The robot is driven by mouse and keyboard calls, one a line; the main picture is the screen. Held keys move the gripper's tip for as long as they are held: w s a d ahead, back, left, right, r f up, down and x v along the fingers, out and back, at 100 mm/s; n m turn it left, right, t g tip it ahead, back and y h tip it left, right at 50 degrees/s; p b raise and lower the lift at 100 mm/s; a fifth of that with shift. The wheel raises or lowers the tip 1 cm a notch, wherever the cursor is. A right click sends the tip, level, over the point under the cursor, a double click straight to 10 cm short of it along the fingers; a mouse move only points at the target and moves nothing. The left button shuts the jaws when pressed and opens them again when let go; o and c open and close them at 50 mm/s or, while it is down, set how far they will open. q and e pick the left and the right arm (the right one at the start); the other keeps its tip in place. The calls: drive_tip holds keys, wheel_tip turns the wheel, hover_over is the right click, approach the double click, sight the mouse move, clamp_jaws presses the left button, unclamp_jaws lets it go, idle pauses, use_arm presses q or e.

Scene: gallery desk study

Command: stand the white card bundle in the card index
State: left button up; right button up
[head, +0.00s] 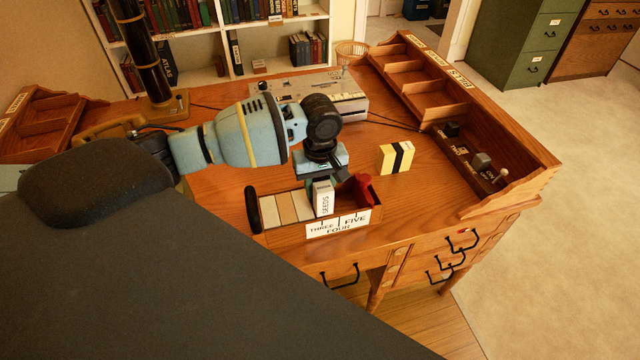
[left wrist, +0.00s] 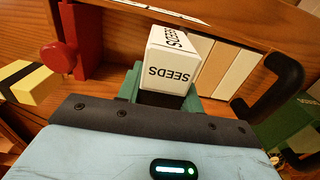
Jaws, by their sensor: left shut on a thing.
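The white card bundle (head: 324,200), marked SEEDS, is upright between the fingers of my left gripper (head: 322,180). It also shows in the left wrist view (left wrist: 172,72), gripped between green fingers. The card index (head: 280,237) is a wooden box at the desk's front edge with a THREE, FOUR, FIVE label on its front. The bundle is over the box, beside the pale and tan bundles (head: 287,208) standing at its left. Its top is higher than theirs. I cannot tell whether its lower end touches the box floor. My right gripper is out of view.
A red knobbed piece (head: 364,189) occupies the index's right end; a black handle (head: 253,210) is at its left end. A yellow-and-black block (head: 396,157) stands on the desk behind right. A grey machine (head: 318,95) is farther back. Bare desk lies right of the index.

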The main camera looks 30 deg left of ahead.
use_arm(q)
drive_tip(key=shift+f, duration=0.2)
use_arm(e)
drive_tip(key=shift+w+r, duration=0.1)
use_arm(q)
drive_tip(key=shift+f, duration=0.25)
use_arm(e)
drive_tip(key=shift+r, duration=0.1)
use_arm(q)
drive_tip(key=o, duration=1.1)
drive_tip(key=shift+c, duration=0.2)
drive_tip(key=shift+r, duration=0.5)
wheel_tip(320, 180, up, 11)
drive_tip(key=shift+f+p, duration=0.1)
drive_tip(key=shift+p, duration=0.5)
drive_tip(key=shift+r, duration=0.7)
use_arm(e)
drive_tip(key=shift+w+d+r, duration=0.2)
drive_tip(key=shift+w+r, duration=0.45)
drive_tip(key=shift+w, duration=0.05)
